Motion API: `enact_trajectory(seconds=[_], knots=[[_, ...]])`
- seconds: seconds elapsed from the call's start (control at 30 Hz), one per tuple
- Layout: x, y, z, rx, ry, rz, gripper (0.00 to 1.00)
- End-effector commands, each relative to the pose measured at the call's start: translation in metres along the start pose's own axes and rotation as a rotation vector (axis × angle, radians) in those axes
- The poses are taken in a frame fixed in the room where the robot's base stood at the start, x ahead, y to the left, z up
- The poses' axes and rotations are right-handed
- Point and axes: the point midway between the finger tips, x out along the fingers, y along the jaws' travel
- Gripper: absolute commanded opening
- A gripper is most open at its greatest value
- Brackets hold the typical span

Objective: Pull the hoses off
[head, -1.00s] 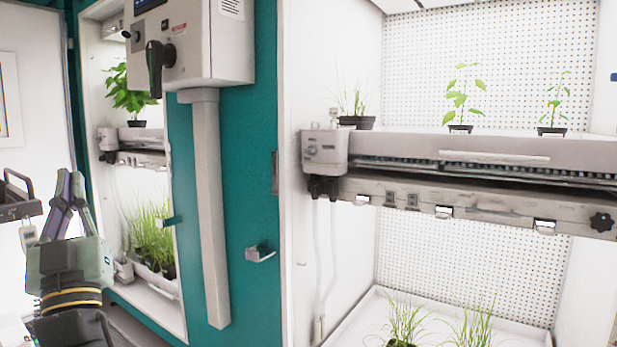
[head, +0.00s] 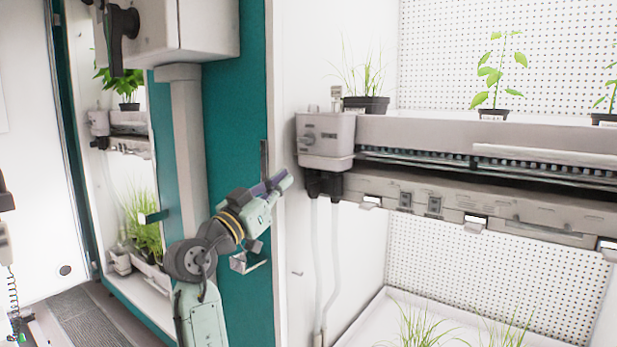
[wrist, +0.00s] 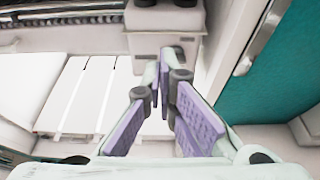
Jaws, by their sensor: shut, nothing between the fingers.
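Two pale hoses, the left one (head: 315,255) and the right one (head: 334,250), hang down the chamber's white side wall in the head view. Their upper ends meet dark connectors (head: 324,185) under the grey box (head: 326,138) at the shelf's left end. My gripper (head: 287,180) is in front of the teal door-frame edge, left of the connectors in the picture and apparently clear of them. In the wrist view, my gripper's purple-padded fingers (wrist: 163,80) are shut with nothing between them. The grey box (wrist: 150,45) appears beyond them, with dark parts at the top edge. No hoses show clearly there.
The shelf (head: 440,132) carries potted plants (head: 491,114), with more plants below. A second plant chamber (head: 128,180) and a control box (head: 190,25) are at left.

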Motion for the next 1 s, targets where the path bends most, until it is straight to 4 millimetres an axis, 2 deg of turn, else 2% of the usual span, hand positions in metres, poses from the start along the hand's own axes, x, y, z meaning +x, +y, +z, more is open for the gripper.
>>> enact_trajectory(seconds=[0.23, 0.37, 0.8, 0.9, 1.0], knots=[[0.001, -0.001, -0.001, 0.000, 0.001, -0.002, 0.00], [0.012, -0.001, -0.002, -0.001, 0.000, -0.002, 0.00], [0.101, -0.001, -0.004, -0.001, 0.000, -0.002, 0.00], [0.095, -0.002, 0.015, -0.004, -0.001, -0.006, 0.00], [0.091, -0.002, 0.026, -0.001, 0.000, -0.005, 0.00]])
